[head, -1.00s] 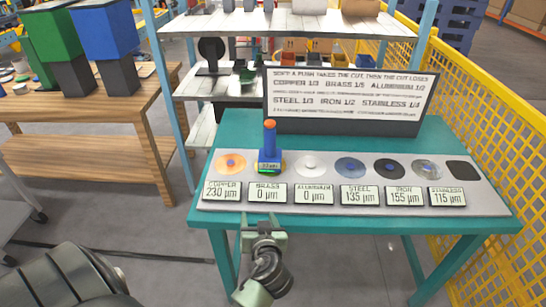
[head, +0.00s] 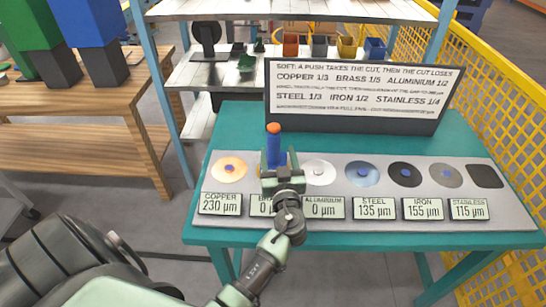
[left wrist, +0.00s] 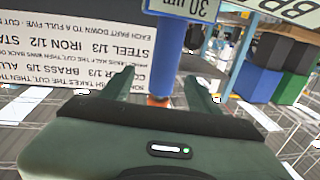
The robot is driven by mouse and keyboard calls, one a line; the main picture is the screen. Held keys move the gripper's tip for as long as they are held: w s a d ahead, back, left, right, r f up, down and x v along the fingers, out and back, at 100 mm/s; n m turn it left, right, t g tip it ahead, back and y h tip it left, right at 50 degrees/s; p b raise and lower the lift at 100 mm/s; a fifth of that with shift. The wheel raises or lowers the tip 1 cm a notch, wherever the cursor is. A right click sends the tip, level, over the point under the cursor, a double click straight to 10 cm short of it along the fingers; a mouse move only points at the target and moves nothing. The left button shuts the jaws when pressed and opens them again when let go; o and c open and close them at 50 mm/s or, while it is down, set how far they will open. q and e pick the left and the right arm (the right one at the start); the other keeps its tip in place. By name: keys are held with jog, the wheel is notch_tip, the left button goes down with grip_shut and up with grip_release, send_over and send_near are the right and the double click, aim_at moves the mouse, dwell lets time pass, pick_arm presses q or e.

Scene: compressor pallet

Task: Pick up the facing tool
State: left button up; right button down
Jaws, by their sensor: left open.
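The facing tool (head: 273,149) is a blue upright cylinder with an orange top. It stands at the brass place on the grey strip, between the copper disc (head: 229,170) and the aluminium disc (head: 319,172). My left gripper (head: 279,168) is open at the near side of the tool and hides its lower part and the brass disc. In the left wrist view, the tool's blue shaft (left wrist: 168,45) lies between the two spread fingers of the left gripper (left wrist: 163,82), with a gap visible on each side. My right gripper is not in view.
A sign board (head: 360,95) stands behind the strip (head: 338,190) on the teal table (head: 235,118). Steel (head: 363,173), iron and stainless discs lie to the right, with readout plates in front. A yellow mesh fence (head: 490,110) borders the right side; a wooden bench (head: 90,145) stands left.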

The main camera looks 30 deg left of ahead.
aim_at(274, 146)
pick_arm(q)
jog(key=shift+w+a+r+p, duration=0.4)
jog(key=shift+w+a+p, duration=0.25)
jog(key=shift+a+p, duration=0.1)
jog(key=x, duration=0.1)
jog(key=p+x, duration=0.1)
jog(key=x, duration=0.1)
jog(key=shift+w+a+f, duration=0.15)
jog(key=shift+a+f, duration=0.15)
jog(key=shift+a, duration=0.05)
jog(key=shift+w+a, duration=0.1)
jog(key=c, duration=0.3)
grip_shut()
jog(key=shift+f, duration=0.1)
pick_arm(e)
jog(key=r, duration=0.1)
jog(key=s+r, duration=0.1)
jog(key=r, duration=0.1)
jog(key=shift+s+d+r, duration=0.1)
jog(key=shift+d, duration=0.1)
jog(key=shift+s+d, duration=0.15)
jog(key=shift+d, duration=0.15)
